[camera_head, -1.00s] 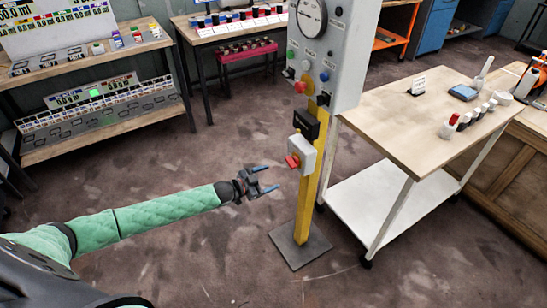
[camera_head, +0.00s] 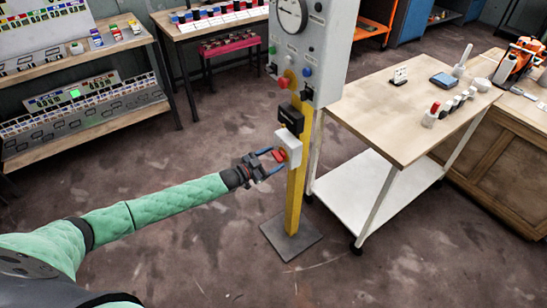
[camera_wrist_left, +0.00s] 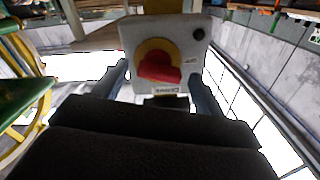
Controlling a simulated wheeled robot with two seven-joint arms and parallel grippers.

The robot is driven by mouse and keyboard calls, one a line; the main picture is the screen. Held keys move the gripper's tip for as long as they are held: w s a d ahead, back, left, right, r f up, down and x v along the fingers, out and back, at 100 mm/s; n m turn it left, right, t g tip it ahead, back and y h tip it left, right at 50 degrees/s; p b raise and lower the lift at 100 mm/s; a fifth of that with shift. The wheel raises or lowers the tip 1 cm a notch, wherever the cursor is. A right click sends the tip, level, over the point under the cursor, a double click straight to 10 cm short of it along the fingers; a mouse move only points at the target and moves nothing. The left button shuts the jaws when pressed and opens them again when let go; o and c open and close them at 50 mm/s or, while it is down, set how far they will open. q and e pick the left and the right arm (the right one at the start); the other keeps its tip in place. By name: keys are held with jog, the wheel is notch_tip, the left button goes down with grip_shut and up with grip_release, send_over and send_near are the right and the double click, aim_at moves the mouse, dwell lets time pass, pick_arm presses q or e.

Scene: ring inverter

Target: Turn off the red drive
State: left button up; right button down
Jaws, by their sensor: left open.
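A red rotary handle (camera_head: 281,155) sits on the face of a small light grey box (camera_head: 291,146), mounted on a yellow post (camera_head: 296,200). In the left wrist view the red handle (camera_wrist_left: 159,68) shows on a yellow disc, its grip tilted slightly from level. My left gripper (camera_head: 272,161) is open, with its blue fingers pointing at the box. In the left wrist view its fingers (camera_wrist_left: 160,88) stand on either side of the handle, with gaps between. I cannot tell how far the fingertips are from the box face. My right gripper is not in view.
A grey panel (camera_head: 312,50) with a gauge and buttons, one a red knob (camera_head: 283,82), and a black box (camera_head: 291,118) are above on the post. A wooden-topped cart (camera_head: 390,120) stands close right of the post.

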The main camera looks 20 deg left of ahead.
pick_arm(q)
jog(key=shift+w+d, duration=0.3)
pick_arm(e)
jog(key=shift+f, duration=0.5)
pick_arm(q)
jog(key=c, duration=1)
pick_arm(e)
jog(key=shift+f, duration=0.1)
pick_arm(q)
jog(key=n+b, duration=0.1)
jog(key=n, duration=0.2)
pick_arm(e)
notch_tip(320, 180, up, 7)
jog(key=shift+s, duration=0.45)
